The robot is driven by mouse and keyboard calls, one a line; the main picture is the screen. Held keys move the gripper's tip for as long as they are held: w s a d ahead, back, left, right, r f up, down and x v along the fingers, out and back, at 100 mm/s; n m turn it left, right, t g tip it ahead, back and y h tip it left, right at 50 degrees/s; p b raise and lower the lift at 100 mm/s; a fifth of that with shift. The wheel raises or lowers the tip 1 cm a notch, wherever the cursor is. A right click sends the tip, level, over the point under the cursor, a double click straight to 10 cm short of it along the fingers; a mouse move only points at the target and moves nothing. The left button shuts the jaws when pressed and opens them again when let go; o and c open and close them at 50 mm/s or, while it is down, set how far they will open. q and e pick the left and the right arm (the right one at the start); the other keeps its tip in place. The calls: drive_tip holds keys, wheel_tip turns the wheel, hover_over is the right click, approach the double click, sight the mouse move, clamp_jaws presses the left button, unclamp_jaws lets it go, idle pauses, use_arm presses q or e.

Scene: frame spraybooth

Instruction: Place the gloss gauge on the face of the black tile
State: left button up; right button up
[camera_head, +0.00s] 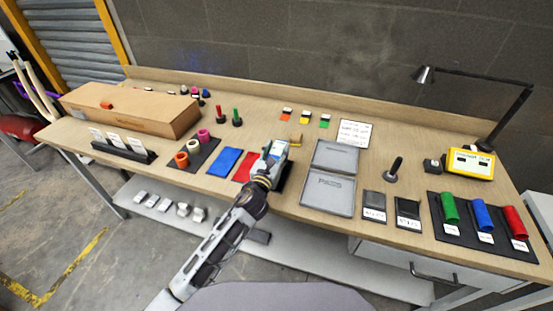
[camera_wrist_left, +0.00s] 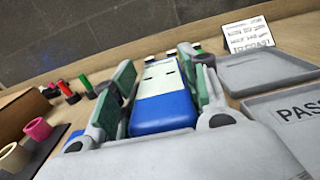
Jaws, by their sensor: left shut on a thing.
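The gloss gauge (camera_wrist_left: 163,110), a blue block with a pale top face, sits between the green-padded fingers of my left gripper (camera_wrist_left: 160,95) in the left wrist view. In the head view my left gripper (camera_head: 272,155) is over the front middle of the bench, shut on the gauge (camera_head: 279,147). The black tile (camera_head: 284,180) lies right of the red tile, mostly hidden beneath my gripper; only a dark edge shows. I cannot tell whether the gauge touches it. My right gripper is not in view.
A red tile (camera_head: 246,167) and a blue tile (camera_head: 225,161) lie left of the gripper. A grey open case marked PASS (camera_head: 328,192) stands close on the right. Coloured rolls (camera_head: 189,153) are on a dark mat. A cardboard box (camera_head: 130,108) is at left.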

use_arm(q)
wheel_tip(320, 180, down, 3)
drive_tip(key=shift+r+b, duration=0.15)
drive_tip(key=shift+b, duration=0.2)
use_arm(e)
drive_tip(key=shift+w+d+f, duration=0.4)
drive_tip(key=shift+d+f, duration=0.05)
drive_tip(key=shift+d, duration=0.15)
use_arm(q)
drive_tip(key=shift+f, duration=0.25)
drive_tip(key=o, duration=1.2)
drive_tip(key=shift+f, duration=0.1)
drive_tip(key=shift+o, duration=0.2)
drive_tip(key=shift+r, duration=0.2)
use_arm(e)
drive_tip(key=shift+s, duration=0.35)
